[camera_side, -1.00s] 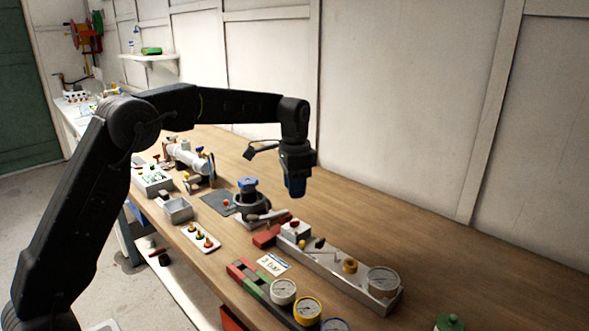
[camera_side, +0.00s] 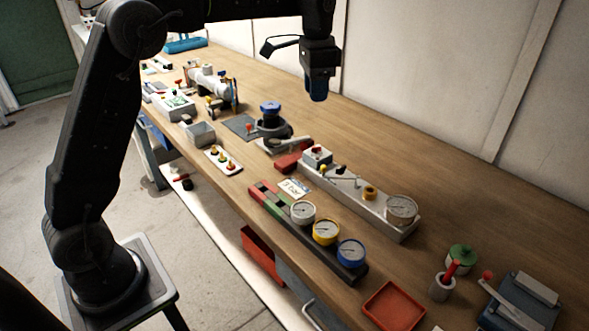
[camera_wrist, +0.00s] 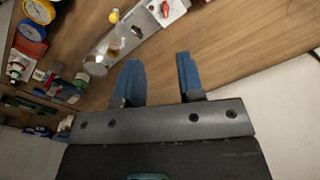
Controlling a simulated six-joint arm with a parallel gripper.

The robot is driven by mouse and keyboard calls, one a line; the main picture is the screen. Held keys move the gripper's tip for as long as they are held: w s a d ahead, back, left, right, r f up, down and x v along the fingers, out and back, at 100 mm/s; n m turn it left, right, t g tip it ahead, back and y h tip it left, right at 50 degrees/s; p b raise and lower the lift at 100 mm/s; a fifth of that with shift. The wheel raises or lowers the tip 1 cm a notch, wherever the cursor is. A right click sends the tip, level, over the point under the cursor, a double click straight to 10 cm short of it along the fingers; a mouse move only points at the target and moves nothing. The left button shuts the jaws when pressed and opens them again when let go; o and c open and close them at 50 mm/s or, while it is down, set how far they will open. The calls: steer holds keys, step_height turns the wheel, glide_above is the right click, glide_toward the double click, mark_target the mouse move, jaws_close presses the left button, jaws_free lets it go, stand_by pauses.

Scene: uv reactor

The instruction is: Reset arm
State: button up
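My gripper (camera_side: 318,90) hangs above the back part of the workbench in the side view, pointing down and clear of everything on it. In the wrist view my gripper (camera_wrist: 158,78) shows two blue fingers standing apart with nothing between them. The wooden bench (camera_side: 450,190) lies below. A grey metal plate with a gauge (camera_side: 401,208) at its right end lies in front of and below my gripper. A valve with a blue cap (camera_side: 270,108) stands to the left of the plate.
A rack holds white, yellow and blue (camera_side: 351,252) gauges at the bench's front edge. A red tray (camera_side: 394,306), a green-lidded jar (camera_side: 461,258) and a blue device (camera_side: 520,305) stand at the right. The wall (camera_side: 420,60) runs behind. The bench's back strip is clear.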

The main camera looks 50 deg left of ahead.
steer(key=s+d+r+n+t, duration=0.2)
steer(key=s+r, duration=0.2)
steer(key=s, duration=0.5)
steer(key=s+d+f+n+t, duration=0.1)
steer(key=s+f, duration=0.2)
steer(key=s, duration=0.7)
steer(key=s+d+f+n+t, duration=0.2)
steer(key=s+f, duration=0.1)
steer(key=s, duration=0.8)
steer(key=shift+f+n, duration=0.25)
steer(key=shift+n, duration=0.05)
steer(key=shift+c, duration=0.4)
